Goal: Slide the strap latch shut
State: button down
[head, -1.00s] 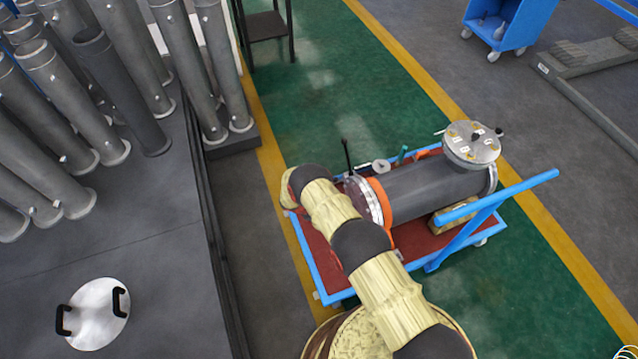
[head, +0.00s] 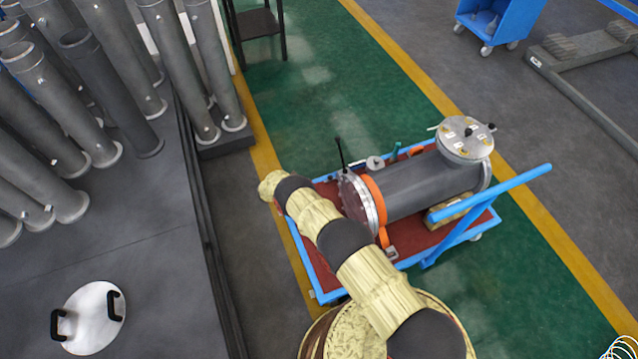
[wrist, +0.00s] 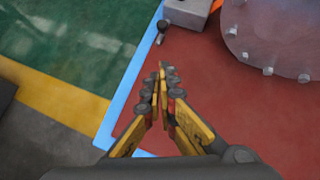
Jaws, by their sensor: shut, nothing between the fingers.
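An orange strap (head: 375,200) goes around the flanged end of the grey shell (head: 430,185) on the cart. A metal fitting (head: 390,252) sits at its near lower end. On the far side, a grey block (wrist: 188,10) with a dark knobbed lever (wrist: 162,30) stands by the blue rim, with a bit of orange beside it. I cannot tell which piece is the strap latch. My gripper (wrist: 162,75) is shut and empty over the cart's corner, apart from the block and lever. In the head view the fingers are not clear.
The cart's red deck (wrist: 195,75) has a blue rim (wrist: 135,85). The shell's bolted flange (wrist: 285,35) stands to the right of my gripper in the wrist view. Green floor (wrist: 70,40) lies to the left. A blue push handle (head: 500,190) crosses the cart's right end.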

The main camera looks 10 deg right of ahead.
aim_at(330, 179)
jog(key=b+x, duration=0.4)
jog(key=x, duration=0.6)
jog(key=shift+s+f+b, duration=0.1)
jog(key=shift+f+b, duration=0.05)
jog(key=shift+b, duration=0.2)
jog(key=shift+w+d+b, duration=0.3)
jog(key=shift+w+d, duration=0.4)
jog(key=shift+d, duration=0.3)
jog(key=shift+w+d+r, duration=0.2)
jog(key=shift+w+d, duration=0.3)
jog(key=shift+d, duration=0.2)
jog(key=d, duration=0.2)
jog(key=shift+w+d, duration=0.2)
jog(key=shift+d, duration=0.2)
jog(key=shift+w+d, duration=0.1)
jog(key=shift+d, duration=0.25)
jog(key=shift+a, duration=0.1)
